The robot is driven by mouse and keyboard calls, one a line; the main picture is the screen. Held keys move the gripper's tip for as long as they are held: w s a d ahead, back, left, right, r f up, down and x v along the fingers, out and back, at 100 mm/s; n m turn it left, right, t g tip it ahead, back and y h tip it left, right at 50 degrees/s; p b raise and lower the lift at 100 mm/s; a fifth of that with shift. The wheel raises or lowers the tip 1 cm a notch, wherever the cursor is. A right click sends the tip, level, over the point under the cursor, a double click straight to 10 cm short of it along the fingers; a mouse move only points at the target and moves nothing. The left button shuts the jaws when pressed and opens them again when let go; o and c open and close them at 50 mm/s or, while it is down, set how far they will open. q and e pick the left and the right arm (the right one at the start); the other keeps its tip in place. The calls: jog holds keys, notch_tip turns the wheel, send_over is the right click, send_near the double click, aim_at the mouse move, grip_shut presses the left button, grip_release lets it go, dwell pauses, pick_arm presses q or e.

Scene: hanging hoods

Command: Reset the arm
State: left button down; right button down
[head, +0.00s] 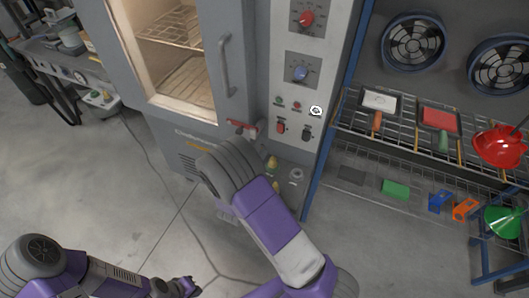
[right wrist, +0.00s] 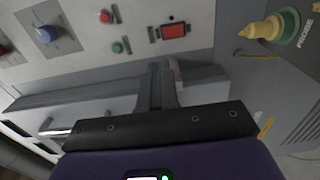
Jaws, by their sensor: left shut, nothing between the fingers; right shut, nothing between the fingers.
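My right arm (head: 275,230) reaches up from the bottom of the head view to the front of a grey oven (head: 190,130). Its wrist hides the fingers there. In the right wrist view my right gripper (right wrist: 163,75) is shut and empty, in front of the panel with a blue knob (right wrist: 46,34) and a red switch (right wrist: 173,30). I cannot tell whether it touches the panel. My left gripper (head: 182,286) is low at the bottom of the head view, over the floor, shut and empty.
A wire rack (head: 400,141) on the right holds a red hood (head: 500,148), a green hood (head: 504,219) and several small blocks. The oven handle (head: 225,65) stands out from its door. A yellow probe connector (right wrist: 262,29) juts out near the right gripper. The floor (head: 90,190) on the left is clear.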

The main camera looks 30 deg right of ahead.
dwell(0.4)
jog(key=f+y, duration=0.2)
jog(key=f, duration=0.2)
jog(key=s+a+f+m+g+y, duration=0.1)
jog(key=f+y, duration=0.1)
jog(key=f, duration=0.2)
jog(key=f+m+y, duration=0.1)
jog(key=f+y, duration=0.1)
jog(key=f, duration=0.2)
jog(key=shift+s+a+f, duration=0.2)
jog(key=shift+s+a, duration=0.1)
jog(key=shift+a, duration=0.1)
jog(key=s+a+f+m+g+y, duration=0.3)
jog(key=s+a+f+y, duration=0.15)
jog(key=f, duration=0.35)
jog(key=s+a+f+m+g+y, duration=0.1)
jog(key=s+a+m+g+y, duration=0.1)
jog(key=s, duration=0.5)
jog(key=s+a+f+m+g+y, duration=0.2)
jog(key=s+a+m+g+y, duration=0.1)
jog(key=s+a+y, duration=0.3)
jog(key=s+a+g, duration=0.1)
jog(key=s+a, duration=0.1)
jog(key=a, duration=0.1)
jog(key=shift+a+f, duration=0.15)
jog(key=shift+f, duration=0.15)
